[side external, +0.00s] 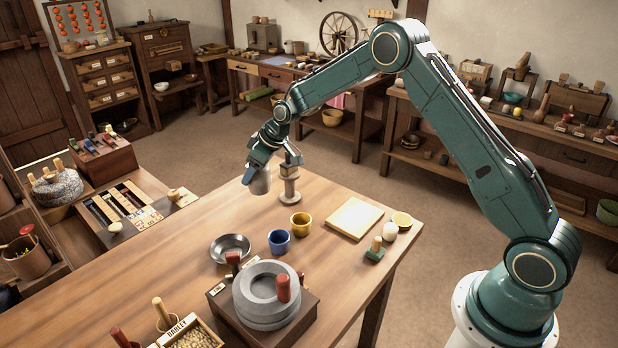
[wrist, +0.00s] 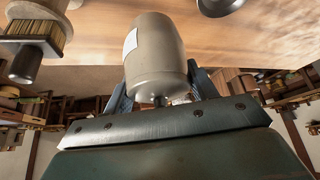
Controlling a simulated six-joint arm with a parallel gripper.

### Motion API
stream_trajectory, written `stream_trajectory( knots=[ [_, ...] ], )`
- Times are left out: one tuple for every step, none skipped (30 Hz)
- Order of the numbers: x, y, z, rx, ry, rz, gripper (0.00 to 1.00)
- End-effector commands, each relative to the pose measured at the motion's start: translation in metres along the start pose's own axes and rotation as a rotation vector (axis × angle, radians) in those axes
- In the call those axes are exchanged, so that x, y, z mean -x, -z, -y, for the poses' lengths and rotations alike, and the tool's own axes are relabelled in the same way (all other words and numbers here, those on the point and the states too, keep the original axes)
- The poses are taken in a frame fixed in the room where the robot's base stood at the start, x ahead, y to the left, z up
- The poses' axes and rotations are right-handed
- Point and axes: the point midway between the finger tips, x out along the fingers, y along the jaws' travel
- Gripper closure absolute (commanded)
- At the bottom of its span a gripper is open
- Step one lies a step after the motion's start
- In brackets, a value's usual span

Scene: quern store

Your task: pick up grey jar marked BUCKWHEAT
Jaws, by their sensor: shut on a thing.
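The grey jar (side external: 262,183) is between the fingers of my gripper (side external: 258,176), over the far left end of the wooden table. In the wrist view the jar (wrist: 155,55) is a smooth grey cylinder with a small knob at the end nearest my gripper (wrist: 160,92). The fingers are on either side of it, shut on it. A white label shows on its left side there, but no lettering is readable. I cannot tell whether its base touches the table.
Blue cup (side external: 279,241), yellow cup (side external: 301,224), grey bowl (side external: 230,248), board (side external: 354,219) and stone quern (side external: 268,293) stand nearer. The left table side has free room.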

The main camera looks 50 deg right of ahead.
Motion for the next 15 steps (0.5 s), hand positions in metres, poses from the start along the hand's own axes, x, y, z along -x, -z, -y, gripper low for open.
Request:
stream_trajectory(
  knots=[
    [0.011,0.008,-0.001,0.002,-0.003,-0.007,0.77],
    [0.017,0.011,-0.001,0.002,-0.003,-0.008,0.77],
    [0.023,0.015,-0.001,0.002,-0.003,-0.007,0.77],
    [0.028,0.017,-0.001,0.001,-0.002,-0.007,0.77],
    [0.032,0.020,-0.001,0.001,-0.002,-0.006,0.77],
    [0.038,0.023,-0.001,0.001,-0.002,-0.007,0.77],
    [0.042,0.025,-0.001,0.001,-0.002,-0.006,0.77],
    [0.045,0.027,-0.001,0.002,-0.002,-0.005,0.77],
    [0.049,0.030,-0.001,0.002,-0.002,-0.006,0.77],
    [0.052,0.031,-0.001,0.002,-0.002,-0.006,0.77],
    [0.055,0.033,-0.001,0.001,-0.002,-0.005,0.77],
    [0.058,0.034,-0.001,0.001,-0.002,-0.005,0.77],
    [0.060,0.035,-0.001,0.001,-0.002,-0.004,0.77],
    [0.061,0.036,-0.001,0.000,-0.002,-0.004,0.77],
    [0.063,0.037,-0.001,0.000,-0.001,-0.003,0.77]
  ],
)
